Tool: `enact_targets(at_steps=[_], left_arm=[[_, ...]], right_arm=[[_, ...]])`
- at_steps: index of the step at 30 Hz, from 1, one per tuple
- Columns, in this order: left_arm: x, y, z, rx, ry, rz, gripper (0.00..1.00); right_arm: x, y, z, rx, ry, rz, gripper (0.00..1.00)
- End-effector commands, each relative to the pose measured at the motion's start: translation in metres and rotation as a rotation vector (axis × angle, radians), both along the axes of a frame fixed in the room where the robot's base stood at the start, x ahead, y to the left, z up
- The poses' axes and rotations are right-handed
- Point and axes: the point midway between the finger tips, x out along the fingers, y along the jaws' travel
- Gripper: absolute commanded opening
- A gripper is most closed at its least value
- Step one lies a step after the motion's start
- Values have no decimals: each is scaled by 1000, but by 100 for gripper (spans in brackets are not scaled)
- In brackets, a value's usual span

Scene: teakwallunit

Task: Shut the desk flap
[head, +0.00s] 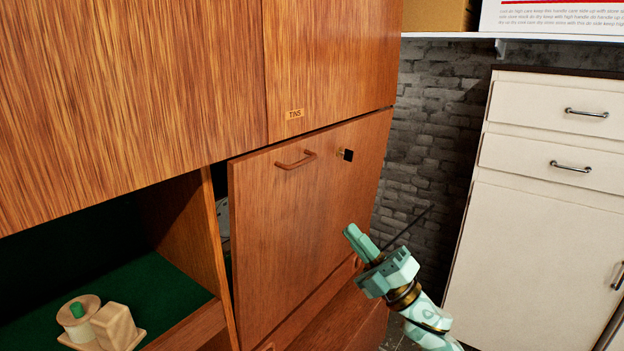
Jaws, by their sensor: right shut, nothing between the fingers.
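My right gripper (352,235) is pale green, shut and empty. It is in front of the flap's lower right part in the picture; I cannot tell whether it touches. My left gripper is not in view.
An open green-lined compartment (150,285) at left holds a small wooden set (110,325). A white cabinet (545,190) stands right, before a grey brick wall (425,130). A shelf (560,38) carries boxes.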

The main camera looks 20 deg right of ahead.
Motion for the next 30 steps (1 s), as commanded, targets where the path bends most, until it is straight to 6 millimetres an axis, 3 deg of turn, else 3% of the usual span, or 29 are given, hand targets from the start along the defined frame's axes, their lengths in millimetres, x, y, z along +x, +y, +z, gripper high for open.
enact_targets(at_steps=[8, 21, 30], left_arm=[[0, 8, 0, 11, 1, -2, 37], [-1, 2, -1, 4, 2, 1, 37], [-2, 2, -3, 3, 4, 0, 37]], right_arm=[[9, 8, 11, 40, 25, 43, 0], [63, 50, 68, 39, 25, 40, 0], [83, 66, 87, 38, 28, 40, 0]])
